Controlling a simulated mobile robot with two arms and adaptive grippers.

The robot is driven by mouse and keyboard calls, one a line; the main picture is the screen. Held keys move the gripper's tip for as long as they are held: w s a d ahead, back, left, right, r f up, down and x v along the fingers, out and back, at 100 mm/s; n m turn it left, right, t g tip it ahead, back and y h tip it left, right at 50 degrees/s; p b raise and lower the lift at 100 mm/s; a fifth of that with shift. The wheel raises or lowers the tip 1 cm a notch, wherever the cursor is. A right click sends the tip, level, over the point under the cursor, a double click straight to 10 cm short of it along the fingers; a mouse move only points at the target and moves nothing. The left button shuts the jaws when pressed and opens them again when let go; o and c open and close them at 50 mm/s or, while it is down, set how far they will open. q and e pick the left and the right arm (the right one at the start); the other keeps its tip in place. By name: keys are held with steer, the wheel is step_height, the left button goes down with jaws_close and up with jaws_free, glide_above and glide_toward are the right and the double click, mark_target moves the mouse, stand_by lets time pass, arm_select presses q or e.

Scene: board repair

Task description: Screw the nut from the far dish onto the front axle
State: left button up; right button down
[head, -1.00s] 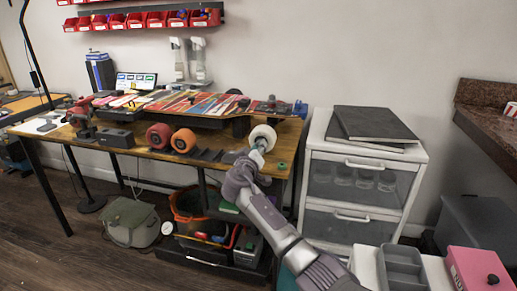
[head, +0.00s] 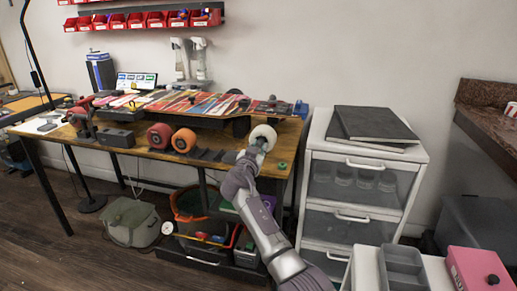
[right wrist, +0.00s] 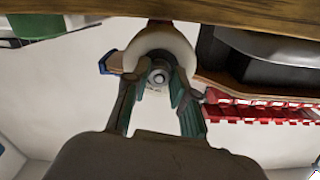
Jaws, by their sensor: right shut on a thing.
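A white wheel (head: 264,132) sits at the right end of the workbench, below the right end of the colourful board (head: 205,102). My right gripper (head: 258,147) is at the near face of this wheel. In the right wrist view the gripper (right wrist: 158,77) has its two fingers closed in around a small metal nut (right wrist: 159,77) at the hub of the white wheel (right wrist: 172,42). The nut is lined up with the wheel's centre; the axle end is hidden behind it, so I cannot tell how far on it sits. My left gripper is not in view.
Two orange-red wheels (head: 183,140) and a dark tool rack stand left of my right arm. A small green round piece (head: 282,166) lies near the bench's right edge. A white drawer cabinet (head: 357,190) stands close on the right, with a grey tray (head: 402,265) nearer.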

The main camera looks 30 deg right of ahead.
steer(key=shift+a+f, duration=0.1)
steer(key=shift+f, duration=0.15)
steer(key=m, duration=0.5)
steer(key=shift+m, duration=0.3)
steer(key=c, duration=1.3)
jaws_free()
steer(key=o, duration=0.4)
steer(key=shift+r, duration=0.2)
steer(key=shift+c, duration=1)
steer(key=n, duration=0.4)
steer(key=shift+n, duration=0.9)
